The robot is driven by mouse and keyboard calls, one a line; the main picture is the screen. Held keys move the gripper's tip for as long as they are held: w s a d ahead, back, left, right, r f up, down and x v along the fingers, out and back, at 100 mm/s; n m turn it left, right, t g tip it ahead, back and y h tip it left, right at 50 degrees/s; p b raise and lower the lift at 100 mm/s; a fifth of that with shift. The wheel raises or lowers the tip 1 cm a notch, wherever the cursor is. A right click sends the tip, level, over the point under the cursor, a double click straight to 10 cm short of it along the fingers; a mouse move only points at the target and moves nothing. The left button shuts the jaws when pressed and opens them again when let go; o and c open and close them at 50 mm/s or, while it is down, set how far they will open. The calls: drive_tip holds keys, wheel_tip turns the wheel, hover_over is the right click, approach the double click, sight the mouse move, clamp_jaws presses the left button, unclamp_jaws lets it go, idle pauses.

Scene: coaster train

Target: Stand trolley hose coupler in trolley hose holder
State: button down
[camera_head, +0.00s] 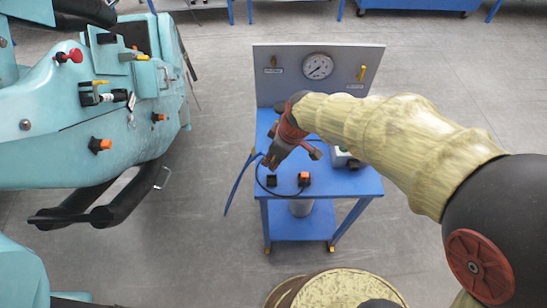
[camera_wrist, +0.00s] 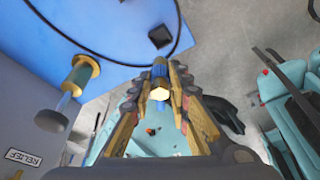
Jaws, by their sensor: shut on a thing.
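My gripper (camera_wrist: 160,92) is shut on the trolley hose coupler (camera_wrist: 159,74), a blue piece with a brass hex end, in the wrist view. The hex end faces the wrist camera. In the head view my gripper (camera_head: 268,163) is over the left side of the blue trolley top, and the coupler is mostly hidden by the fingers. A small black block (camera_head: 271,181), which looks like the holder, sits on the trolley top just below the gripper in the picture. It also shows in the wrist view (camera_wrist: 160,36), apart from the coupler.
The trolley (camera_head: 345,185) has an upright back panel (camera_head: 345,82) with a gauge (camera_head: 317,66). A block with an orange top (camera_head: 304,179) stands right of the black block. A dark hose loops over the trolley top. A teal coaster car (camera_head: 90,120) stands left, across clear floor.

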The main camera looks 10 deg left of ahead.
drive_tip(key=shift+f+b, duration=2.45)
drive_tip(key=shift+f, duration=0.4)
drive_tip(key=shift+f+b, duration=1.6)
drive_tip(key=shift+b, duration=0.2)
idle(0.8)
drive_tip(key=c, duration=1.6)
unclamp_jaws()
drive_tip(key=v, duration=1.2)
